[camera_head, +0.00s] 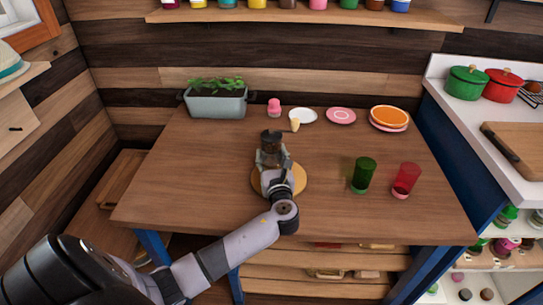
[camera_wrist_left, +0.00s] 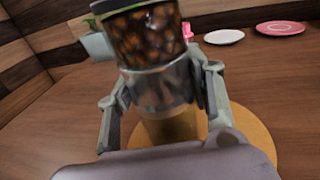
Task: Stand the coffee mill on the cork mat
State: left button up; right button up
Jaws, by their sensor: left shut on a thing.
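The coffee mill (camera_head: 271,145) has a dark top, and the left wrist view shows a clear chamber of brown beans above a metal band (camera_wrist_left: 160,90). My left gripper (camera_head: 270,160) is shut on the mill around its metal band, with one finger on each side. The round cork mat (camera_head: 299,180) lies on the table under my gripper and also shows in the left wrist view (camera_wrist_left: 258,150). The mill looks upright over the mat. My gripper hides its base in the head view, so I cannot tell if it touches the mat. My right gripper is not in view.
A green cup (camera_head: 363,174) and a red cup (camera_head: 406,179) stand on the table (camera_head: 220,180) to the right. A planter (camera_head: 215,101), a pink item (camera_head: 274,107) and several plates line the back. The table left of the mat is clear.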

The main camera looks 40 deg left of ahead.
pick_arm(q)
jog(key=o, duration=1.1)
jog(key=shift+f, duration=0.1)
jog(key=shift+c, duration=0.2)
jog(key=o, duration=0.5)
jog(key=shift+c, duration=0.2)
jog(key=shift+s+d, duration=0.1)
jog(key=v, duration=1.1)
jog(key=shift+s+d+r, duration=0.2)
jog(key=shift+s+r, duration=0.05)
jog(key=shift+s, duration=0.05)
